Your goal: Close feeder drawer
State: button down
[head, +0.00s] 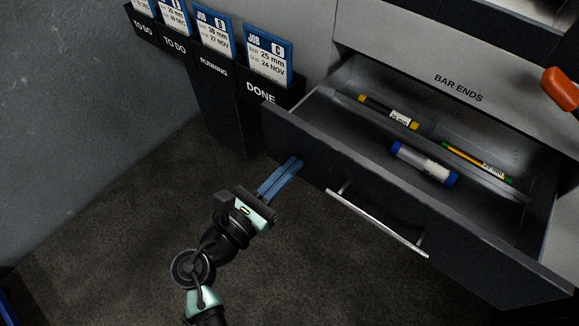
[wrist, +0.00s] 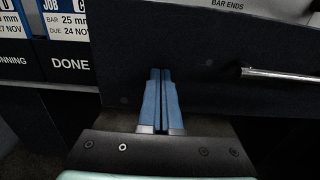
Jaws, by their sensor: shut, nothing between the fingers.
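The feeder drawer (head: 305,153) stands pulled out below the panel marked BAR ENDS. Its dark front carries a silver bar handle (head: 375,222). In the wrist view the drawer front (wrist: 200,45) fills the upper middle and the handle (wrist: 280,74) shows at the right. My gripper (head: 290,168) is shut and empty, in front of the left part of the drawer front, left of the handle. In the wrist view its blue fingers (wrist: 160,75) lie together and point at the drawer front. I cannot tell whether the tips touch it.
Inside the drawer lie a yellow-ended bar (head: 388,112), a blue-ended bar (head: 424,164) and a thin green-yellow bar (head: 476,160). Job card holders marked DONE (head: 262,92) and RUNNING (head: 213,70) stand left of the drawer. An orange handle (head: 562,88) is at the right. The floor in front is clear.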

jog(key=shift+w+d, duration=0.2)
jog(key=shift+w, duration=0.05)
